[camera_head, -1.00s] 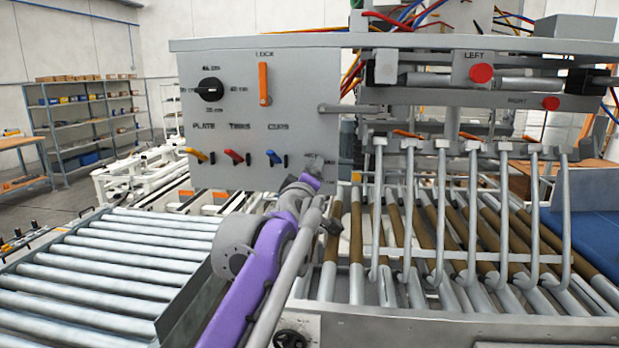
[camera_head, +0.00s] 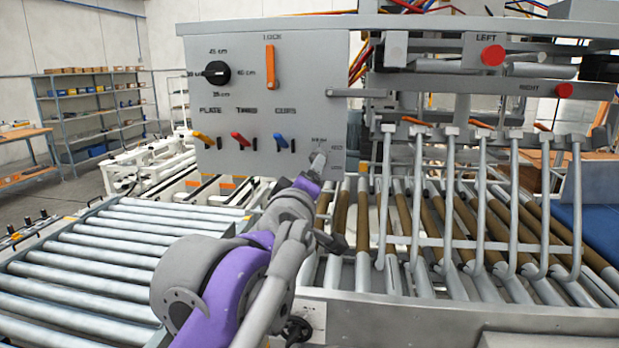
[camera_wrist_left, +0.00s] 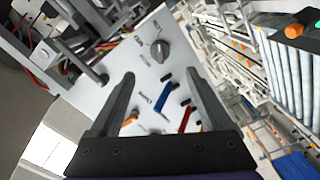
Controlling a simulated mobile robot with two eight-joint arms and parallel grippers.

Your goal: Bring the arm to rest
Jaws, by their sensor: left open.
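My left arm (camera_head: 235,285), purple and grey, reaches up from the bottom of the head view. Its gripper (camera_head: 318,162) is at the lower right corner of the grey control panel (camera_head: 240,100). In the left wrist view the gripper (camera_wrist_left: 163,88) is open, with nothing between its two dark fingers. A grey rotary knob (camera_wrist_left: 160,50) shows beyond the fingertips on the panel. I cannot tell the exact gap between fingertips and panel. My right gripper is not in view.
The panel carries a black dial (camera_head: 216,73), an orange lock lever (camera_head: 271,66) and yellow, red and blue levers (camera_head: 281,142). Roller conveyors (camera_head: 110,260) lie left. Bent metal bars (camera_head: 465,200) hang over rollers at right. Red buttons (camera_head: 493,55) sit above them.

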